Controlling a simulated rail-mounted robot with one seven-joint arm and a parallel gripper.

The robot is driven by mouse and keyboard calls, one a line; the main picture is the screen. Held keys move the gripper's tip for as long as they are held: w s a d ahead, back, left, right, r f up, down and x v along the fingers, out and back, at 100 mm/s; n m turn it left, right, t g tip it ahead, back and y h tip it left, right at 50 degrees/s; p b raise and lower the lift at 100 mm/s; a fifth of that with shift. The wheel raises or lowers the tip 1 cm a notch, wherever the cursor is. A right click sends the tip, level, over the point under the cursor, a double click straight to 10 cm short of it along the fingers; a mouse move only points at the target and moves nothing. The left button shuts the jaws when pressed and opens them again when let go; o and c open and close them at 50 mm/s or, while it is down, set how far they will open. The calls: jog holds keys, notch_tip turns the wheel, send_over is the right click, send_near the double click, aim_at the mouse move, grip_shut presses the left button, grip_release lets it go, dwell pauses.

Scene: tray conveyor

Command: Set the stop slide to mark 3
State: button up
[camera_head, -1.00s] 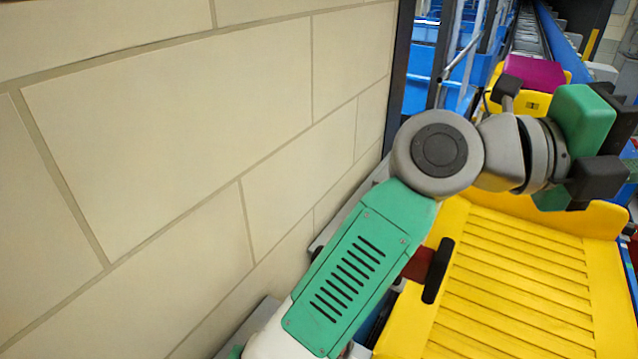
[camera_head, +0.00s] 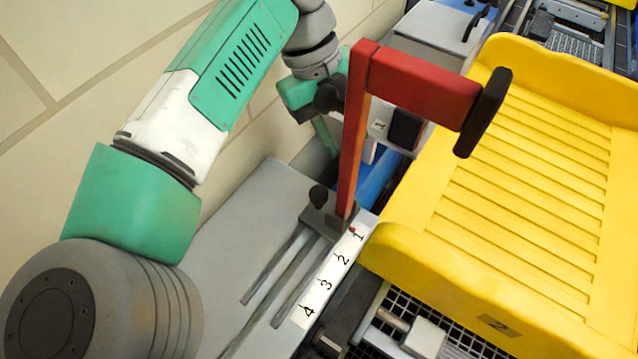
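The stop slide (camera_head: 323,220) is a grey carriage with a black knob (camera_head: 318,195), an upright red post (camera_head: 352,140) and a red arm ending in a black pad (camera_head: 484,112). Its small red pointer is at mark 1 on the white scale strip (camera_head: 334,272), which is numbered 1 to 4. Mark 3 (camera_head: 326,285) lies nearer the camera along the two slots. My gripper (camera_head: 326,97) is behind and left of the red post, above the knob and apart from it. The post hides part of it, and its fingers are unclear.
A yellow tray (camera_head: 400,245) labelled 2 stands on the conveyor at right, beside the slide's pad. A grey box (camera_head: 440,35) is behind the post. The grey plate (camera_head: 245,235) around the slots is clear toward the camera. A tiled wall is at left.

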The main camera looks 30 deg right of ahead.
jog(key=n+y, duration=0.1)
jog(key=y, duration=0.1)
send_near(318, 191)
jog(key=f, duration=0.1)
jog(key=x, duration=0.8)
jog(key=shift+s, duration=0.2)
jog(key=shift+c, duration=0.3)
grip_shut()
